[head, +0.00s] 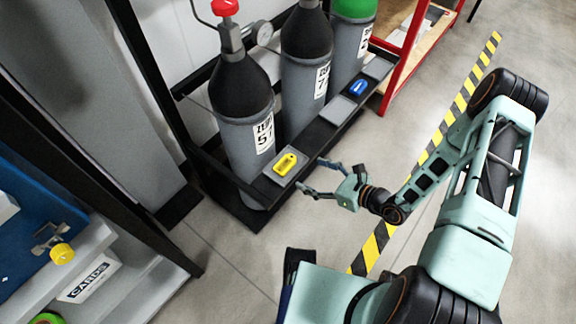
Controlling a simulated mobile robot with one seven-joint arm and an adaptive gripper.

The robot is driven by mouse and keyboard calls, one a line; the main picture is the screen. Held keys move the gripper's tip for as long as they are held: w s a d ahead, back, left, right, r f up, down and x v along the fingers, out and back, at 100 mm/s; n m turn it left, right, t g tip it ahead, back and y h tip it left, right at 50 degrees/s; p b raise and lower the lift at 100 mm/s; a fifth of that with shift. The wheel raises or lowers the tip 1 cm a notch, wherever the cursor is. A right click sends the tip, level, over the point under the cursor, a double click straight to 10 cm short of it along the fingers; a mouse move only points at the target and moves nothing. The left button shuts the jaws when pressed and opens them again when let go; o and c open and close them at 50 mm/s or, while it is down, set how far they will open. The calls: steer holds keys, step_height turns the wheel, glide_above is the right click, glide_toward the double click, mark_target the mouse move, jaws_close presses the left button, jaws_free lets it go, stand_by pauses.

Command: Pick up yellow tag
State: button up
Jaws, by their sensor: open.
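The yellow tag (286,164) lies on a grey plate at the near left end of the black rack's front ledge, in front of the gas cylinder marked 57. My gripper (318,177) is open and empty, just right of the tag. Its two fingers point left toward the ledge. The fingers are apart from the tag, and nothing covers the tag in the head view.
A blue tag (357,88) lies on another plate farther along the ledge (322,143). Gas cylinders (247,130) stand behind it. A red-framed shelf (405,60) is at the back right, and a grey shelf with a cards box (88,280) at lower left.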

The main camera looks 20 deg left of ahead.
mark_target(286, 163)
steer(key=b+x, duration=0.2)
steer(key=x, duration=0.8)
steer(key=shift+a, duration=0.15)
steer(key=shift+c, duration=0.6)
steer(key=shift+s, duration=0.1)
steer(key=c, duration=0.8)
